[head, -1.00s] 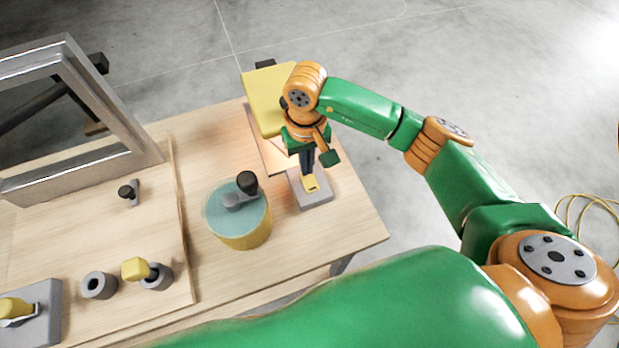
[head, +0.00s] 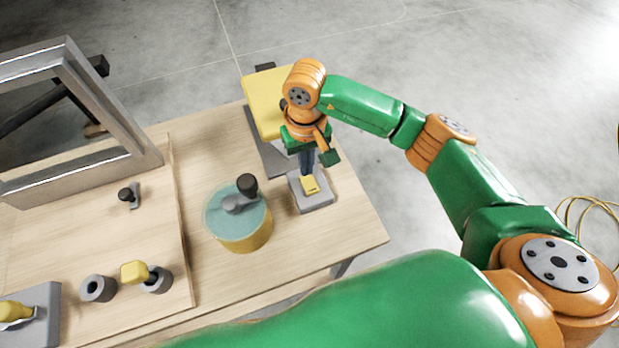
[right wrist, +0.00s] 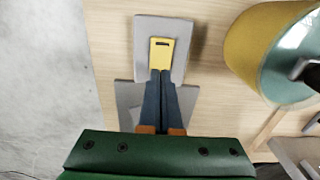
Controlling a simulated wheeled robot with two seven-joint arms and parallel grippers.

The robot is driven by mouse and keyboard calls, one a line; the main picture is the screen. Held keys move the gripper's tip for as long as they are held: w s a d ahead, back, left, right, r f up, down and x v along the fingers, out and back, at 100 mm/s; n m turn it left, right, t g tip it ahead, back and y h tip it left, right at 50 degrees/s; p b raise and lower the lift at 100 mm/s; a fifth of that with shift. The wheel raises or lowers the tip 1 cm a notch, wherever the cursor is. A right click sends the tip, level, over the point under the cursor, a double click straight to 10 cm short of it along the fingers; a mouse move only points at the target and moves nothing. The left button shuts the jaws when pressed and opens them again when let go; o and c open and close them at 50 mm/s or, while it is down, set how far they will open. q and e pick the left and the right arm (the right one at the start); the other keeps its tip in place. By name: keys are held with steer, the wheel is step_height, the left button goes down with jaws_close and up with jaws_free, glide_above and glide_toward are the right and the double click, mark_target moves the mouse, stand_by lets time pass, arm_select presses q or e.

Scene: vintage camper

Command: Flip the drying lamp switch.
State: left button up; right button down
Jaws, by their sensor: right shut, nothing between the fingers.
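The switch is a yellow rocker (head: 310,185) on a grey base plate (head: 318,203) near the table's right end. It also shows in the right wrist view (right wrist: 161,55), with a dark slot near its far end. My right gripper (head: 307,171) points down at the switch. Its fingers are shut and empty, with the tips (right wrist: 161,76) at the rocker's near end; I cannot tell whether they touch. The drying lamp has a yellow hood (head: 266,98) behind the switch, partly hidden by my arm, above a grey plate (head: 262,145) with no warm glow. My left gripper is out of view.
A yellow tub with a teal top (head: 222,212) and a dark-knobbed handle stands left of the switch. A metal screen frame (head: 75,180) rises at the left. Grey rings (head: 98,287) and a yellow-handled tool (head: 17,310) are near the front left. Bare wood lies right of the switch.

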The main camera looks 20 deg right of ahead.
mark_target(307, 179)
step_height(307, 179, up, 5)
steer(key=shift+r+p, duration=0.1)
steer(key=shift+p, duration=1)
steer(key=shift+s, duration=0.1)
